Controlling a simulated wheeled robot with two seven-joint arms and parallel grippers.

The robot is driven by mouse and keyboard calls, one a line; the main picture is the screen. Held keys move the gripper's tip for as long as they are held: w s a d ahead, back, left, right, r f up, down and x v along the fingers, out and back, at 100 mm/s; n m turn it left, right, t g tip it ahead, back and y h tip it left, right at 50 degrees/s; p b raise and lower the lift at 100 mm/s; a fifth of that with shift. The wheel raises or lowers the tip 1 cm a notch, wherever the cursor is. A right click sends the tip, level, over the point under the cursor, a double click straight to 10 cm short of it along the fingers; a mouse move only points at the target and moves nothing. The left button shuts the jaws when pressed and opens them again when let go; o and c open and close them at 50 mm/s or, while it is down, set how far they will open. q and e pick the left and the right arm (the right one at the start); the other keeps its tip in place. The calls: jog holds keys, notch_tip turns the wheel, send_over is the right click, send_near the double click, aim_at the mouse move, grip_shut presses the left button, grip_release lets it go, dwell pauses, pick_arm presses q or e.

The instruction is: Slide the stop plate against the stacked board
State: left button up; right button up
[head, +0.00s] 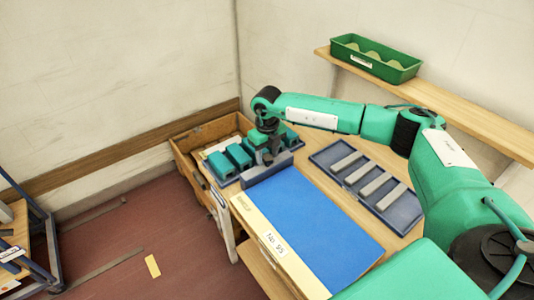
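A grey-blue block that looks like the stop plate (267,169) lies at the far edge of a blue board (312,222). The board has a cream strip with a handwritten label along its left side. I cannot tell whether block and board touch. My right gripper (268,154) points down at the block, its dark fingers at or just behind the block's top. The fingers are small and partly hidden, so I cannot see whether they grip it. Several teal blocks (238,156) sit in a blue tray just behind and left of the gripper. My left gripper is out of view.
A blue tray with several grey bars (376,186) lies right of the board. A wooden drawer or box (186,150) stands behind left. A green bin (374,58) sits on the wall shelf (440,107). A blue-framed rack (45,235) is far left; red floor between is mostly clear.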

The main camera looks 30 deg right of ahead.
jog(key=shift+o, duration=0.7)
jog(key=shift+s, duration=0.1)
jog(key=shift+r, duration=0.3)
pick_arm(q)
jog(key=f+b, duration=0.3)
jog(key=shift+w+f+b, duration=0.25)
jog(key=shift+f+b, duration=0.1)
pick_arm(e)
notch_tip(320, 180, up, 13)
jog(key=shift+r, duration=0.2)
jog(key=shift+f, duration=0.1)
